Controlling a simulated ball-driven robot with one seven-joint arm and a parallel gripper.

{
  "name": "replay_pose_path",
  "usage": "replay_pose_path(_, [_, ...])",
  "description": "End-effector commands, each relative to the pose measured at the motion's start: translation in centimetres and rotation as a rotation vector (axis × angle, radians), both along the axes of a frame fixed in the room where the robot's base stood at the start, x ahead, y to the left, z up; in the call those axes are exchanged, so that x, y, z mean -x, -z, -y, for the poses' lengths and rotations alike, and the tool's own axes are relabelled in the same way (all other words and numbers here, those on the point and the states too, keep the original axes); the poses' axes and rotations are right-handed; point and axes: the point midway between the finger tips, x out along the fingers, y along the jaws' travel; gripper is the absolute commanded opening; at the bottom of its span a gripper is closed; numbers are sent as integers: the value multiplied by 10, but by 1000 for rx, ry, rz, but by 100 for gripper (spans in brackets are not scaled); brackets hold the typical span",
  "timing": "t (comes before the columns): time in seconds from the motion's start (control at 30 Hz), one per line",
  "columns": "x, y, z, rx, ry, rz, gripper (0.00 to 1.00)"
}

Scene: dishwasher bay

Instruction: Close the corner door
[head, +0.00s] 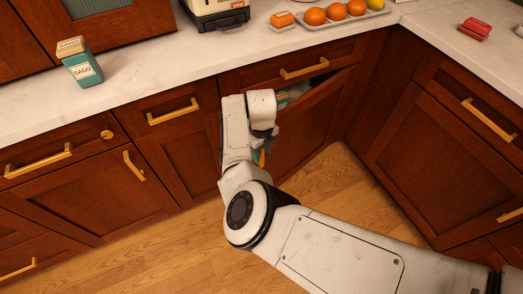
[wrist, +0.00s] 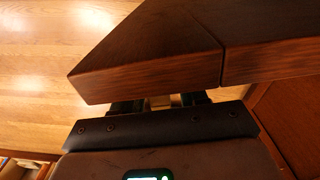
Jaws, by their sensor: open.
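The corner door (head: 308,122) is a dark red-brown wooden panel below a drawer. It stands ajar, with its left side swung out and a dark gap along its top edge. My gripper is mostly hidden behind my white arm in the head view, at the door's left side. In the wrist view my gripper (wrist: 160,103) is open, its dark fingertips close to the edge of a wooden panel (wrist: 150,62), which looks like this door. A small gold piece (wrist: 176,100), perhaps the handle, shows between the fingers. I cannot tell whether they touch it.
Pale items (head: 296,91) show inside the gap. A closed drawer with a gold handle (head: 304,68) is above the door. Cabinets (head: 448,150) stand to the right. A teal tin (head: 82,68) and a fruit tray (head: 345,20) are on the counter. The wooden floor (head: 170,245) is clear.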

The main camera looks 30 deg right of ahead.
Motion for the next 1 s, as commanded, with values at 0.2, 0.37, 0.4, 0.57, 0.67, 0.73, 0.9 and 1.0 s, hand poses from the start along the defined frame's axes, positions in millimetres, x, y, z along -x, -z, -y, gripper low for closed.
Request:
replay_pose_path(0.2, [-1, -20, 0, 3, -1, 3, 43])
replay_pose_path(0.37, [-1, -50, 0, 1, 1, 3, 43])
replay_pose_path(0.4, [-1, -58, -1, 1, 0, 3, 43])
replay_pose_path(0.57, [-1, -86, -1, 1, 0, 2, 43])
replay_pose_path(0.67, [-1, -97, 0, 0, 0, 1, 43])
replay_pose_path(0.73, [-1, -102, -1, 0, -1, 0, 43])
replay_pose_path(0.9, [0, -108, -1, -1, -1, 0, 43])
replay_pose_path(1.0, [0, -108, -1, -1, -1, -1, 43])
